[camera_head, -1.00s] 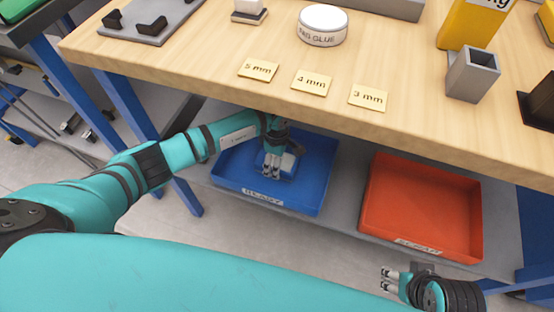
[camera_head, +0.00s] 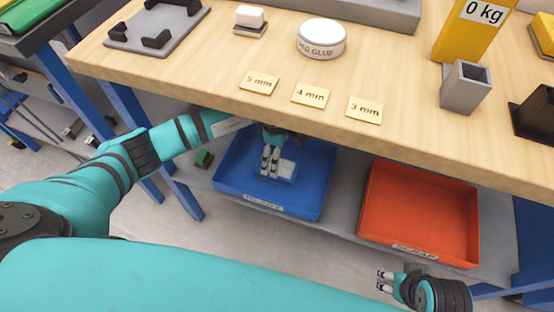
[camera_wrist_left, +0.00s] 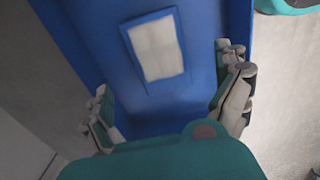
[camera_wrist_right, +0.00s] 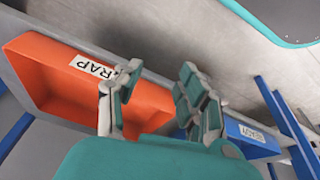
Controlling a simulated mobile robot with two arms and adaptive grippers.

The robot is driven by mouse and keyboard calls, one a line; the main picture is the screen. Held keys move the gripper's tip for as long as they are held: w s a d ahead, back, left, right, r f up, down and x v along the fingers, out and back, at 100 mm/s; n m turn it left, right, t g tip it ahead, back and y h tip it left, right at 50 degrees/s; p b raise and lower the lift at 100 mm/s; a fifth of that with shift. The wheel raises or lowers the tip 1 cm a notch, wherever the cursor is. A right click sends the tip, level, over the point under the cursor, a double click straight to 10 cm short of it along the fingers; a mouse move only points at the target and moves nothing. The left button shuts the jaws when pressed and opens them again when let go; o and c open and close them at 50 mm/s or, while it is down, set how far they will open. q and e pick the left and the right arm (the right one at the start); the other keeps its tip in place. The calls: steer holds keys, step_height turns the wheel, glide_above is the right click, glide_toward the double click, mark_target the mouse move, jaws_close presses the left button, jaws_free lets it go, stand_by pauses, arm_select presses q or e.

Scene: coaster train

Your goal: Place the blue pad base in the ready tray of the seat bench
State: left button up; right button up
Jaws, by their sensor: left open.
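The blue pad base (camera_wrist_left: 157,49), a blue block with a pale rectangular top, lies on the floor of the blue ready tray. It also shows in the head view (camera_head: 287,168), partly hidden by my gripper. The ready tray (camera_head: 228,182) stands on the shelf under the bench top. My left gripper (camera_head: 268,173) is inside the tray, fingers pointing down. In the left wrist view its fingers (camera_wrist_left: 170,105) are spread, with the pad base between and beyond them, apart from both. My right gripper (camera_head: 384,281) is empty in front of the bench; its fingers stand apart in the right wrist view (camera_wrist_right: 165,95).
A red-orange scrap tray (camera_head: 420,213) stands right of the ready tray. The bench top edge (camera_head: 290,125) hangs above my left arm. On top are a glue tin (camera_head: 321,40), thickness tags (camera_head: 310,95) and a grey square holder (camera_head: 466,87). A small green item (camera_head: 204,159) lies left of the ready tray.

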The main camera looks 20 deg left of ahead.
arm_select(q)
steer(key=shift+r, duration=2.3)
arm_select(e)
steer(key=shift+s+x, duration=0.2)
steer(key=shift+x, duration=1.4)
